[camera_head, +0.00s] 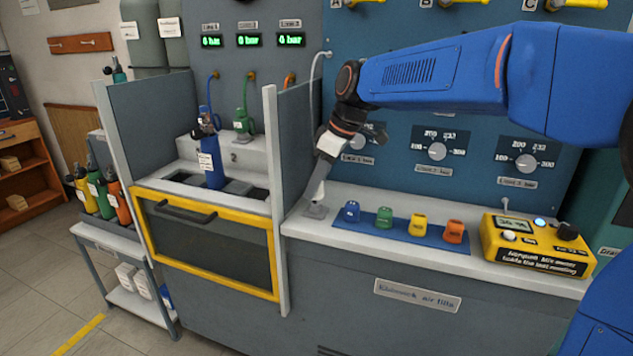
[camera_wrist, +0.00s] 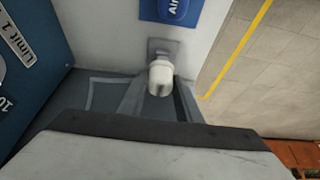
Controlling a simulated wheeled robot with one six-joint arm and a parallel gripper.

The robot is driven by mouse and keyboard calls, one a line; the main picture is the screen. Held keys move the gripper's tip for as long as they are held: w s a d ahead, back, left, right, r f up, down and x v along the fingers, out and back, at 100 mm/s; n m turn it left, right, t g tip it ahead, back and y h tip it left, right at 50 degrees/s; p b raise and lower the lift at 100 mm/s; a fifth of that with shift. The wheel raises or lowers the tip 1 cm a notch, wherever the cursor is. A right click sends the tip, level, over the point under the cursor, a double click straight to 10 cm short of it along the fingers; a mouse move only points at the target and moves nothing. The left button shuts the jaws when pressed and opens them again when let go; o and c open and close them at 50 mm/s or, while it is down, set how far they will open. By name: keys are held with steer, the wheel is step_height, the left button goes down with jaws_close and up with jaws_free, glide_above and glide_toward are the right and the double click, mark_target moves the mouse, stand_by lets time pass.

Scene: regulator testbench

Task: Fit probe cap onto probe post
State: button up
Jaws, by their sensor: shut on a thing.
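My gripper (camera_head: 317,199) points down at the left end of the white bench, beside the blue mat, just above a small grey square base (camera_head: 314,212). In the wrist view my gripper (camera_wrist: 160,92) is shut on a white rounded piece, which looks like the probe cap (camera_wrist: 160,72). The grey base (camera_wrist: 160,46) shows just beyond the cap in that view. I cannot make out the probe post; the cap and fingers may hide it. I cannot tell whether the cap touches the base.
A blue mat (camera_head: 342,224) with blue, green, yellow and orange blocks lies just right of my gripper. A yellow meter (camera_head: 538,262) stands farther right. A grey divider post (camera_head: 277,200) and a yellow-framed booth (camera_head: 205,275) with a blue cylinder (camera_head: 211,165) are left.

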steer(key=shift+f, duration=1.1)
stand_by(0.6)
steer(key=o, duration=1.3)
steer(key=shift+c, duration=0.2)
steer(key=v, duration=1.7)
steer(key=shift+d+r, duration=0.1)
steer(key=shift+r, duration=0.05)
